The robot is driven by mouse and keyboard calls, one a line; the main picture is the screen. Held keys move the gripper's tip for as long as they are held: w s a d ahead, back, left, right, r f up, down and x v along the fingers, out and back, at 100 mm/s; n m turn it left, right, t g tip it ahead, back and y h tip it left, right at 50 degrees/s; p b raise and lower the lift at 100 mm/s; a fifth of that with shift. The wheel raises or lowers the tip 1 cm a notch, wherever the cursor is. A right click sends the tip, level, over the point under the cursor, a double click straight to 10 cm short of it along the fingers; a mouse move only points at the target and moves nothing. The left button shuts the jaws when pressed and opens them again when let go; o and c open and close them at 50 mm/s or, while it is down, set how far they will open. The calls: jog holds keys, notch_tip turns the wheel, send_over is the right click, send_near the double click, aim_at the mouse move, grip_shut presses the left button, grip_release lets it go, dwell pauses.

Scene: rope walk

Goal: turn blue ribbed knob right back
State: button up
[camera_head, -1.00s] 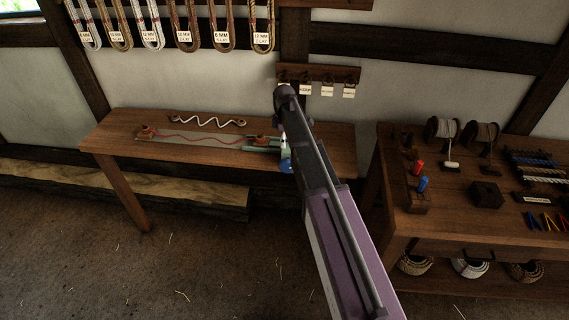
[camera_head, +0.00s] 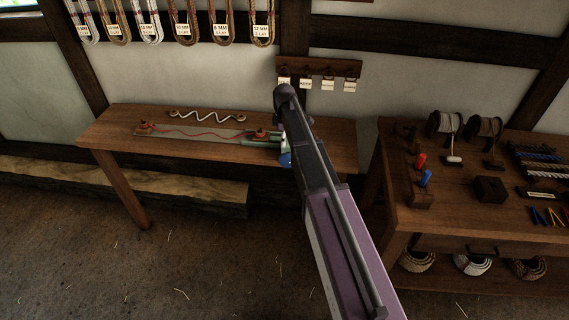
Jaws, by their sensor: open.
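The blue knob (camera_head: 286,160) shows as a small blue shape at the front right of the long wooden bench, at the end of a green fixture (camera_head: 258,142). Its ribs are too small to make out. My arm crosses in front and hides part of it. My gripper (camera_head: 284,137) is just above and beside the knob, mostly hidden by my arm. It is open; whether its fingers are around the knob or touch it I cannot tell.
A red cord (camera_head: 195,134) runs along a board on the bench (camera_head: 110,139) between two orange-brown blocks. A white wavy rope (camera_head: 207,116) lies behind. A second table (camera_head: 440,215) with spools and tools stands right. Hanks and tags hang on the wall.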

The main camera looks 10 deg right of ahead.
aim_at(284, 155)
jog(key=shift+f+b, duration=5.25)
jog(key=shift+f, duration=0.3)
grip_shut()
